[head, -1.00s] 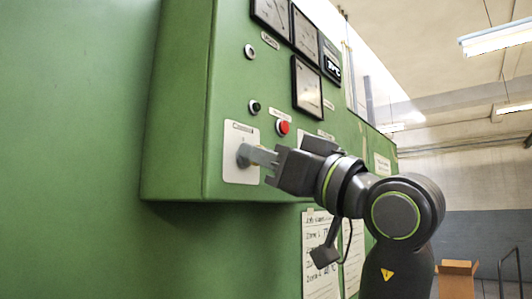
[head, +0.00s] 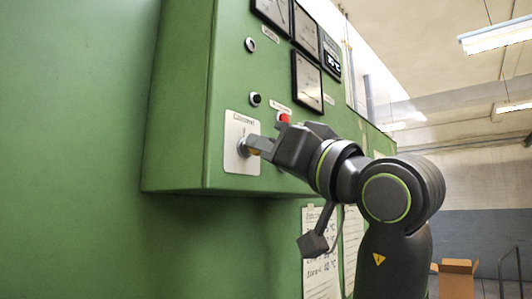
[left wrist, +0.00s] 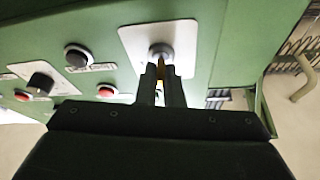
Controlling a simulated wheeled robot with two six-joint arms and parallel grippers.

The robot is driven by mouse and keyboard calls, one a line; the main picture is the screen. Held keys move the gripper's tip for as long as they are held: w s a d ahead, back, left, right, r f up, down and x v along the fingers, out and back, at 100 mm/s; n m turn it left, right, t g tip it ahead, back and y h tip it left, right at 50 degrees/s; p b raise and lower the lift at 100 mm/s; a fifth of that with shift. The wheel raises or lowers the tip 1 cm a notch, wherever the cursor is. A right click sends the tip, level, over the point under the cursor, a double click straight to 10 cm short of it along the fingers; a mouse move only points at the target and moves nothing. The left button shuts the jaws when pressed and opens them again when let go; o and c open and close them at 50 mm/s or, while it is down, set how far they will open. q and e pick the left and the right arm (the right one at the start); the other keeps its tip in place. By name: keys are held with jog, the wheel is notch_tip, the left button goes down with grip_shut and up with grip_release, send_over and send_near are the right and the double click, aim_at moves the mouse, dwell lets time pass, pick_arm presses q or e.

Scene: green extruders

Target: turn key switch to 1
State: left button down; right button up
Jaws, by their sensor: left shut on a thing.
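The key switch (head: 242,148) is a round grey lock on a white plate (head: 239,127) at the lower left of the green cabinet's front. In the left wrist view, the lock (left wrist: 160,51) sits on its white plate (left wrist: 131,40) just beyond my fingertips. My left gripper (head: 258,145) is at the switch, its fingers reaching to the lock from the right. In the left wrist view, the fingers (left wrist: 161,75) are shut on a thin yellowish key (left wrist: 168,71) at the lock. The fingers hide most of the key, so its exact angle is unclear. My right gripper is not in view.
A red button (head: 284,118) is just above my left gripper, and a black knob (head: 255,99) is above the plate. Gauges (head: 307,82) fill the upper panel. Paper sheets (head: 318,270) hang below the cabinet. An open cardboard box (head: 457,280) stands far right.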

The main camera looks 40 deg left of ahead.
pick_arm(q)
jog(key=m+t+h+b, duration=0.1)
jog(key=m, duration=0.2)
jog(key=m+t+b, duration=0.1)
jog(key=m+t, duration=0.1)
jog(key=m, duration=0.2)
jog(key=shift+s+m+t+h+b, duration=0.1)
jog(key=shift+m+t+h+b, duration=0.2)
jog(key=shift+h+b, duration=0.1)
jog(key=shift+m+t+h+b, duration=0.4)
jog(key=shift+m+h+b, duration=0.6)
jog(key=shift+m, duration=1.3)
jog(key=shift+r, duration=0.1)
jog(key=c, duration=1.6)
grip_release()
jog(key=shift+o, duration=0.2)
